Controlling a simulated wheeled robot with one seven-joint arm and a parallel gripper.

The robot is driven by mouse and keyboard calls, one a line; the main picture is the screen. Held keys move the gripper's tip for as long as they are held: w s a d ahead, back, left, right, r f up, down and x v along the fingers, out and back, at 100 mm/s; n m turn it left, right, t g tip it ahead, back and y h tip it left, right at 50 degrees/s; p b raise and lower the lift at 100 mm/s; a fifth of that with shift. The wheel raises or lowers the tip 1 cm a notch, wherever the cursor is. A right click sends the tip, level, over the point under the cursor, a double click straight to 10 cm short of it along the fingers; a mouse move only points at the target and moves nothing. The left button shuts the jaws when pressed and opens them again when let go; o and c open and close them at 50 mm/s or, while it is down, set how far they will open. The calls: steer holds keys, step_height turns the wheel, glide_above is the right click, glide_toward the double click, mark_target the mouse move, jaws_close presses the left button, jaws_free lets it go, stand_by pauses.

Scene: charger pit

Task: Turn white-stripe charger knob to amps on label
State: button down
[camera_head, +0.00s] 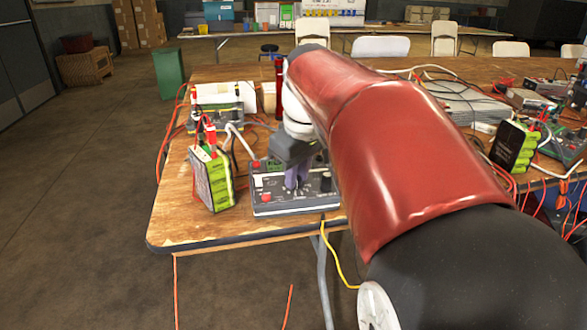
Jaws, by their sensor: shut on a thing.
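A green and black battery pack (213,180) with red clips stands just left of the charger. Another unit with a yellow edge (215,105) sits behind it. A second battery pack (514,147) and more chargers with cables crowd the table's right. My arm hides the middle.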

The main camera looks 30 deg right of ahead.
mark_target(298, 195)
steer(key=m, duration=0.3)
steer(key=shift+m, duration=0.3)
steer(key=shift+m+h+p, duration=0.3)
steer(key=shift+m+p, duration=0.15)
steer(key=shift+m, duration=1.55)
steer(key=c, duration=1.3)
jaws_free()
steer(key=v, duration=0.7)
steer(key=shift+r+p, duration=0.4)
steer(key=shift+s+a, duration=0.1)
steer(key=shift+a, duration=0.05)
